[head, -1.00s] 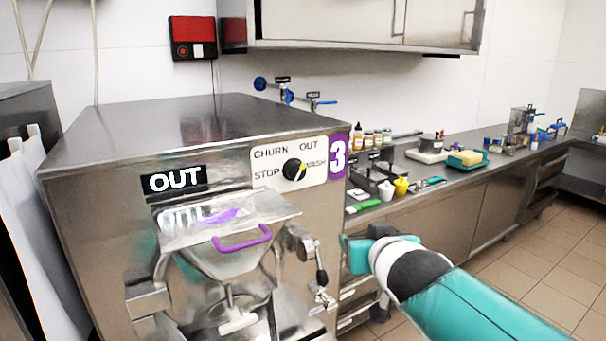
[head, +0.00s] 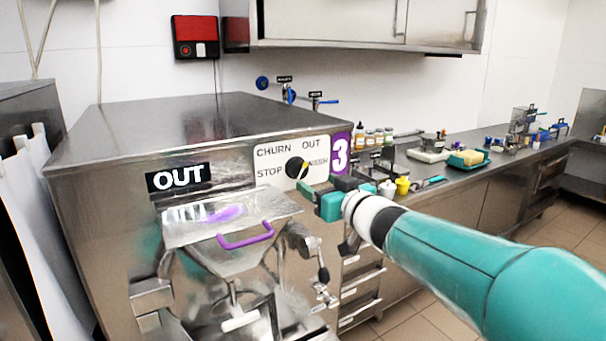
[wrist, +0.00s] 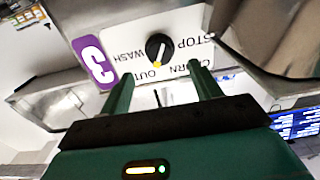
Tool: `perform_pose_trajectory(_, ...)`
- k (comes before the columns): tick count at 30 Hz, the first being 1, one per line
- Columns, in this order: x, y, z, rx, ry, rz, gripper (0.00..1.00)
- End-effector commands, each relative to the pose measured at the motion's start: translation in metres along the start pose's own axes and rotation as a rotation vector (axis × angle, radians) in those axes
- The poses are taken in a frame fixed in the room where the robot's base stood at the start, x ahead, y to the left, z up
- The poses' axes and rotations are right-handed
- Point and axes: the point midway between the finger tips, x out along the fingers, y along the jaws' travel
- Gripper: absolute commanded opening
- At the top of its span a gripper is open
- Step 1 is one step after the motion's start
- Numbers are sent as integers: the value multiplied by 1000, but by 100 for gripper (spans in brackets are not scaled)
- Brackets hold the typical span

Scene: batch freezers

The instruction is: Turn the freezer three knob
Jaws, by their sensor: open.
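The freezer three knob (head: 294,168) is a round black knob with a yellow pointer mark. It sits on a white label plate (head: 268,162) marked STOP, CHURN, OUT and WASH, beside a purple 3. The pointer is turned toward the OUT side. The knob shows upside down in the wrist view (wrist: 157,46). My gripper (head: 316,188) is in front of the panel, just right of and below the knob. In the wrist view its two green fingers (wrist: 163,86) are spread and empty, with the knob beyond their tips, between their lines and apart from both.
Below the panel, a steel hopper with a purple handle (head: 246,237) and a lever tap (head: 320,272) jut forward. A counter (head: 440,185) with bottles and trays runs to the right. Open floor lies at the lower right.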

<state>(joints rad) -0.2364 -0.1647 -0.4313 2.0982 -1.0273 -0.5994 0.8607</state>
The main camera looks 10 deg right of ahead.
Motion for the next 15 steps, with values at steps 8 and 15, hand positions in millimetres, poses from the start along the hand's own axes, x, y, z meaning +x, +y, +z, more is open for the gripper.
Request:
perform_pose_trajectory(8,51,0,1,-1,-2,0,63)
perform_pose_trajectory(15,76,0,0,-1,-1,1,63)
